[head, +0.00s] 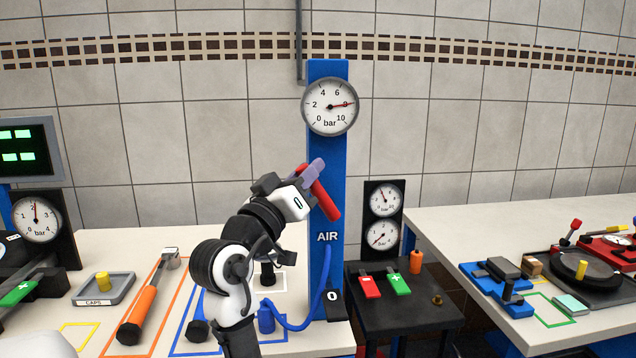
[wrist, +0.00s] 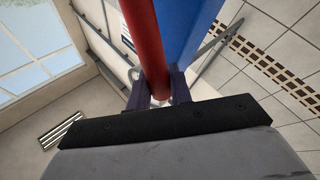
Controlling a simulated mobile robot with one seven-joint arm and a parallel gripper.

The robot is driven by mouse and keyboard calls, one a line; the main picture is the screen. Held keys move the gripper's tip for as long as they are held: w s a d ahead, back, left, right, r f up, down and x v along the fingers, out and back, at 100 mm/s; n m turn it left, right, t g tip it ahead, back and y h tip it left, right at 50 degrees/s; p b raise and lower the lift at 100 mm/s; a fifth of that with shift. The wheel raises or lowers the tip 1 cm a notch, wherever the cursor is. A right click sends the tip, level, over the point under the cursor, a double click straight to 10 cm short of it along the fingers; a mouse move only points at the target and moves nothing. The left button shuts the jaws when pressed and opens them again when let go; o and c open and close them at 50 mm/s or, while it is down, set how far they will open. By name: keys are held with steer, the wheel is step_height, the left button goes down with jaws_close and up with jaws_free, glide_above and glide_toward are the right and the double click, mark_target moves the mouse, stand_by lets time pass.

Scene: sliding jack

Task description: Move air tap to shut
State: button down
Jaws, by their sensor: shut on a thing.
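The air tap's red lever (head: 326,199) is on the front of the blue column (head: 328,158), above the white AIR label. In the head view it slants from upper left to lower right. My gripper (head: 313,172) is at the lever's upper part, its purple finger across it. In the wrist view the red lever (wrist: 148,40) runs between the two dark fingers of my gripper (wrist: 160,92), which are shut on it. The column (wrist: 188,30) shows just beside the lever. My arm and gripper hide part of the lever and the column's left edge.
A round gauge (head: 330,107) on the column has its red needle near 8 bar. A blue hose runs from the column's foot to the white bench. A black side table (head: 405,312) with red and green blocks and two dials stand at the right.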

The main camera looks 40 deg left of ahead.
steer(key=s+a+f+n+g+y+b, duration=0.1)
steer(key=f+n+g+y, duration=0.1)
steer(key=n+y, duration=0.6)
steer(key=s+a+f+n+g+y+b, duration=0.1)
steer(key=s+f+n+g+y+b, duration=0.1)
steer(key=f+n+y, duration=0.3)
steer(key=shift+a+f+n+g+y+b, duration=0.3)
steer(key=shift+n+y, duration=1.7)
steer(key=shift+n, duration=2.3)
steer(key=shift+s+g, duration=0.15)
steer(key=shift+g, duration=0.15)
steer(key=c, duration=1.6)
jaws_free()
